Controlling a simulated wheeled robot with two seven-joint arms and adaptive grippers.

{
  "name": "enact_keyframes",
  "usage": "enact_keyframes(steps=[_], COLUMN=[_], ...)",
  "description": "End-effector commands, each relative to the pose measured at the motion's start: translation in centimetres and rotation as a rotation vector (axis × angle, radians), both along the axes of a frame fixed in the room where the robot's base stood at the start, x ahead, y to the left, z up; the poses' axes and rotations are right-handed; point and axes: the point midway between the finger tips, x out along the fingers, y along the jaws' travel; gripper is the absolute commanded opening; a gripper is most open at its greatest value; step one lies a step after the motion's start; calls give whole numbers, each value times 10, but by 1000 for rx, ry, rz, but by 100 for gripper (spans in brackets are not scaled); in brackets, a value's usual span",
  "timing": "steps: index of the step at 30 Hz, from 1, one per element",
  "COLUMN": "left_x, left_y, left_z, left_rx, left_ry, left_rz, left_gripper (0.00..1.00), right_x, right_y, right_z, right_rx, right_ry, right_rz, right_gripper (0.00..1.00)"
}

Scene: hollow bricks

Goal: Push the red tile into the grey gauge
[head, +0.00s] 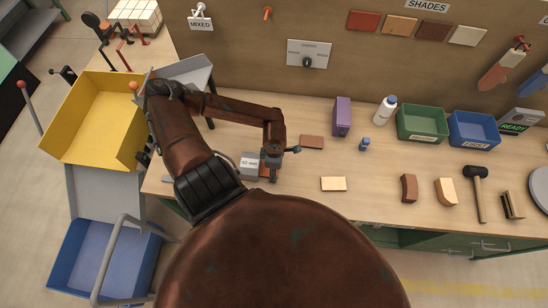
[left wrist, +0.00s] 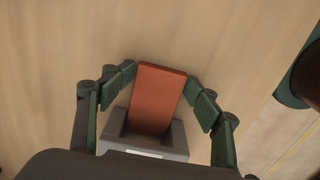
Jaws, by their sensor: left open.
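The red tile (left wrist: 157,92) lies flat on the bench in the left wrist view. Its near end is between the side walls of the U-shaped grey gauge (left wrist: 145,147), and its far end sticks out. How deep it sits cannot be told. My left gripper (left wrist: 162,74) is open, its green-padded fingers on either side of the tile, with no clear grip on it. In the head view my left gripper (head: 271,176) points down beside the labelled grey gauge (head: 249,162) and hides most of the tile there. My right gripper is not in view.
A brown-red tile (head: 312,142) and a cream tile (head: 333,184) lie nearby. A purple block (head: 342,116), a white bottle (head: 385,110), a green bin (head: 422,122) and a blue bin (head: 473,129) stand right. A yellow tray (head: 95,120) is left. Bench between the tiles is clear.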

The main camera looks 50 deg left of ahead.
Motion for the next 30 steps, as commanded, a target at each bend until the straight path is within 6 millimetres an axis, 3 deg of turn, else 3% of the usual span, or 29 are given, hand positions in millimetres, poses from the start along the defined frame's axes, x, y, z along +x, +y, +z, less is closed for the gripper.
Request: enact_keyframes(steps=[10, 20, 30], left_x=[1, 1, 1], left_y=[-1, -1, 0], left_z=[0, 1, 5], left_rx=[-2, -1, -1], left_ry=[-2, -3, -3], left_rz=[-1, -1, -1], left_gripper=[59, 81, 81], right_x=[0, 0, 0], right_y=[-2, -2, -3], right_z=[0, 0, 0], right_rx=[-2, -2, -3], right_ry=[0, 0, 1], right_rz=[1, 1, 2], right_gripper=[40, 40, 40])
